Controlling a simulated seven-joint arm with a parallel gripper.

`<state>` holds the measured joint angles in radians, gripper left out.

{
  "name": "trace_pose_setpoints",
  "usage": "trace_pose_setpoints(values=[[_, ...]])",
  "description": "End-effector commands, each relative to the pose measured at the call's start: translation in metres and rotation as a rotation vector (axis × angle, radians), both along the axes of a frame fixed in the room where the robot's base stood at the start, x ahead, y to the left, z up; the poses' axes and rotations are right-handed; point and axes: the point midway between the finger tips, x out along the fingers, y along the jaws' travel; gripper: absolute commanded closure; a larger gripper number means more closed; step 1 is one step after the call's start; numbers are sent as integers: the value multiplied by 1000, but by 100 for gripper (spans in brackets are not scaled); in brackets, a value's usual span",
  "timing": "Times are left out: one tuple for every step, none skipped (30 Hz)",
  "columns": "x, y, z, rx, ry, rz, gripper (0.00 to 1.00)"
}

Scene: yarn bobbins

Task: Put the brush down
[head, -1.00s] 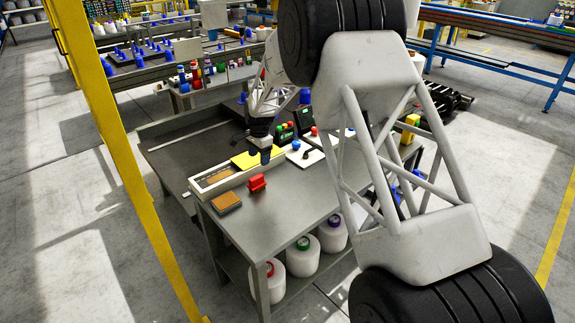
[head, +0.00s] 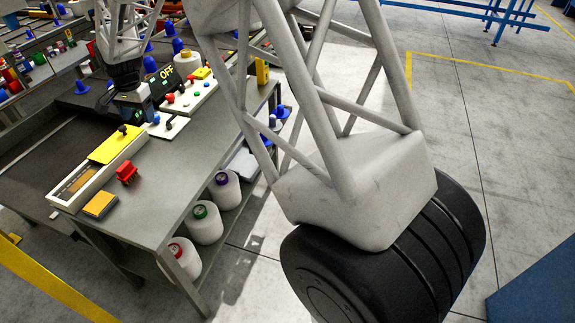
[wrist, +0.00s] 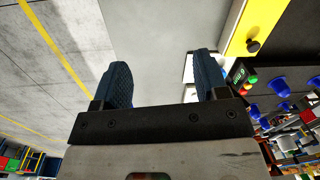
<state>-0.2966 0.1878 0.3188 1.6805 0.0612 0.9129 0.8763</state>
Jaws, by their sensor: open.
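My gripper (head: 132,106) hangs above the worktable, near the knob end of a long pale box. In the wrist view its two dark blue fingers (wrist: 162,80) stand well apart, with nothing between them. I cannot say for sure which thing is the brush. A small red object with a raised grip (head: 127,174) stands on the table beside the box. A flat block with an orange-yellow top (head: 101,204) lies near the table's front corner. Both are apart from my gripper.
The pale box (head: 70,196) has a yellow lid (head: 112,146) with a black knob. White bobbins (head: 205,222) stand below. The right front tabletop is clear.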

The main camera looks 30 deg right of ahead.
Motion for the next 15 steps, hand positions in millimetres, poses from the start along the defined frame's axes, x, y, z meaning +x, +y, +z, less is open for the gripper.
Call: trace_pose_setpoints(values=[[-11,-11,12,0,-9,13,33],[-17,-17,18,0,-11,21,33],[-25,-25,25,-1,-16,33,33],[-31,-31,31,-2,-21,43,33],[-37,-36,36,-2,-25,53,33],[-45,-43,44,-3,-30,64,33],[-52,-49,48,-4,-33,74,33],[-58,-55,53,-4,-38,82,33],[-67,-62,59,-6,-42,95,33],[-74,-67,64,-7,-46,103,33],[-81,-73,68,-9,-49,113,33],[-90,-79,75,-9,-56,125,33],[-97,-84,79,-11,-59,136,33],[-104,-90,83,-12,-64,143,33],[-113,-97,89,-14,-70,156,33]])
